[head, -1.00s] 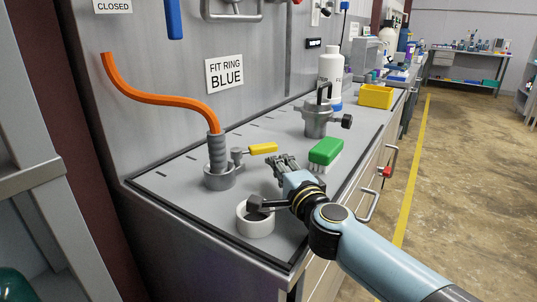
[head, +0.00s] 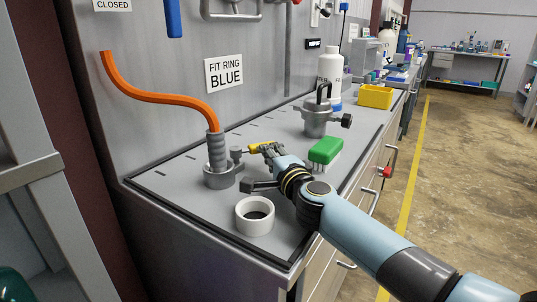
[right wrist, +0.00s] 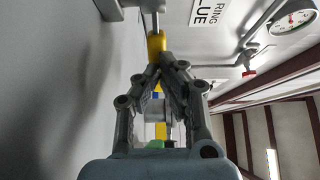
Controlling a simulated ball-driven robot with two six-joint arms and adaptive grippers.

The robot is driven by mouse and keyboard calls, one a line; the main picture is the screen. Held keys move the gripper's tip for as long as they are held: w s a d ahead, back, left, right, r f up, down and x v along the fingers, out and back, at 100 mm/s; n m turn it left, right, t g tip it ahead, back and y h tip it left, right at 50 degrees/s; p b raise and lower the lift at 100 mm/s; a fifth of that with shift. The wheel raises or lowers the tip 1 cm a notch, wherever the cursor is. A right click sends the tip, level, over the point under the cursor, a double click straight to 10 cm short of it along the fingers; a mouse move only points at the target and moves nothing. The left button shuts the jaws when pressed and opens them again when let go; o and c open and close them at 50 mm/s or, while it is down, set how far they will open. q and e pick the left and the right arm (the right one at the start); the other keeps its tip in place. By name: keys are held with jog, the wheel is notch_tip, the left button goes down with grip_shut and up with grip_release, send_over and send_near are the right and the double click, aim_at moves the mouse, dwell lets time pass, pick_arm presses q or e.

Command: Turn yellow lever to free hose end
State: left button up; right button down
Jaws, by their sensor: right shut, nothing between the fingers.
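The orange hose (head: 165,98) curves down from the left to a grey ribbed hose end (head: 217,150), which stands upright in a round metal socket (head: 220,178) on the bench. The yellow lever (head: 254,148) sticks out to the right of the socket on a small grey pivot; it also shows in the right wrist view (right wrist: 156,44). My right gripper (head: 268,149) is shut and empty, with its fingertips close together at the lever's free end. I cannot tell whether they touch it. My left gripper is out of view.
A white ring (head: 255,227) lies at the bench's front, near my right wrist. A green brush (head: 325,150) lies just right of the gripper. A metal pot (head: 316,121), a white bottle (head: 331,72) and a yellow bin (head: 375,96) stand behind.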

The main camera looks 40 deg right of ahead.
aim_at(266, 142)
jog(key=shift+w+d+n+y, duration=0.25)
jog(key=shift+d+n+y, duration=0.1)
jog(key=shift+n+y, duration=0.2)
jog(key=shift+w+d+n+y+b, duration=0.15)
jog(key=shift+w+n+y+b, duration=0.1)
jog(key=shift+y+b, duration=0.4)
jog(key=y+b, duration=0.1)
jog(key=w+n+y+b, duration=0.1)
jog(key=n+y+b, duration=0.1)
jog(key=shift+w+d+f+y+b, duration=0.15)
jog(key=shift+d+f+y+b, duration=0.15)
jog(key=shift+d+f+b, duration=0.1)
jog(key=shift+w+r+n+y+b, duration=0.1)
jog(key=shift+w+n+y+b, duration=0.1)
jog(key=shift+n+y+b, duration=0.1)
jog(key=shift+w+d+r+b, duration=0.2)
jog(key=shift+w+r+b, duration=0.15)
jog(key=shift+w, duration=0.5)
